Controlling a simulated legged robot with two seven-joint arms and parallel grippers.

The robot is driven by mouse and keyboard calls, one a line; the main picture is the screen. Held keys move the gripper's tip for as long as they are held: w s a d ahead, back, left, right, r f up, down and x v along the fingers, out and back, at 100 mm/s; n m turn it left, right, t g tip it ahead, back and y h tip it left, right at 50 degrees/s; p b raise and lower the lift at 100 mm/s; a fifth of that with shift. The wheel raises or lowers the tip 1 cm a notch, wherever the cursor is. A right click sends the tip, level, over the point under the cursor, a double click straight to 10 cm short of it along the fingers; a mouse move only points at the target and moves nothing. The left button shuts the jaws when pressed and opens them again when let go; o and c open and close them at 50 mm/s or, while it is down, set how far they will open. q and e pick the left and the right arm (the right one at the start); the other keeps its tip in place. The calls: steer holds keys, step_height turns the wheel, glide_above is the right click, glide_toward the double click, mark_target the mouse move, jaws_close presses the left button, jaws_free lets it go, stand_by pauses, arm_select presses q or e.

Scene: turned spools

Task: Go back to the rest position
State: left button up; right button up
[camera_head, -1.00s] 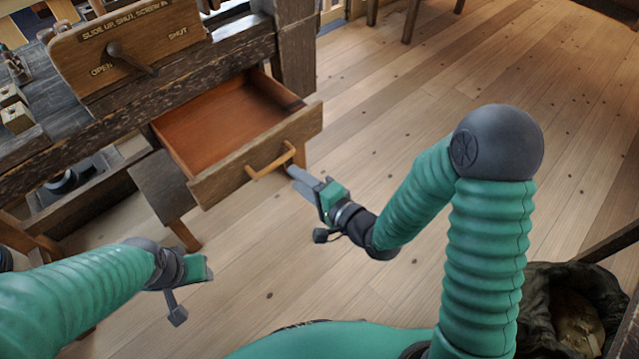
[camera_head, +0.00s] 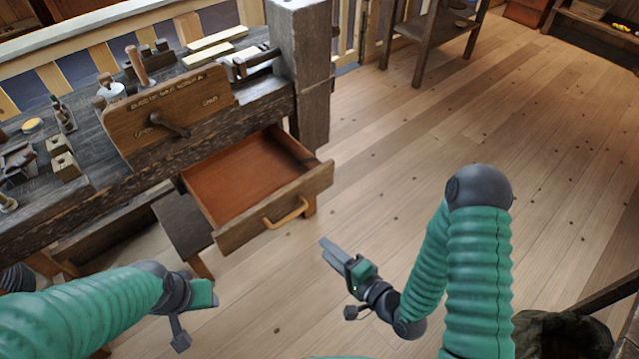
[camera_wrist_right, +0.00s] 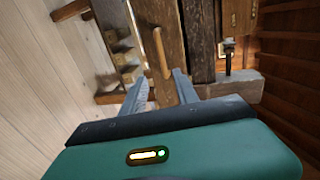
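My right gripper (camera_head: 330,248) is open and empty, held below and right of the drawer handle (camera_head: 286,212), apart from it. The wrist view shows its two fingers (camera_wrist_right: 158,92) spread, with the handle (camera_wrist_right: 160,52) beyond them. The wooden drawer (camera_head: 245,185) under the workbench stands pulled out, and its visible inside is empty. My left gripper (camera_head: 205,296) is at the lower left, in front of the bench. Its fingers are not clear enough to tell open from shut.
The workbench (camera_head: 60,215) at left carries a board with a crank (camera_head: 170,122), blocks and tools. A dark sack-like container (camera_head: 560,335) sits at lower right. The plank floor (camera_head: 400,140) is clear between them.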

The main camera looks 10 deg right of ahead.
steer(key=s+d+n+g+h, duration=0.2)
steer(key=d+n+g+h, duration=0.55)
steer(key=d+n, duration=0.25)
steer(key=s+r+n+g, duration=0.2)
steer(key=s+r+g, duration=0.1)
steer(key=s+r, duration=0.25)
steer(key=w+p+v, duration=0.2)
steer(key=p+v, duration=1.2)
steer(key=v, duration=0.1)
steer(key=shift+a+r+p, duration=0.25)
steer(key=shift+a+p, duration=0.15)
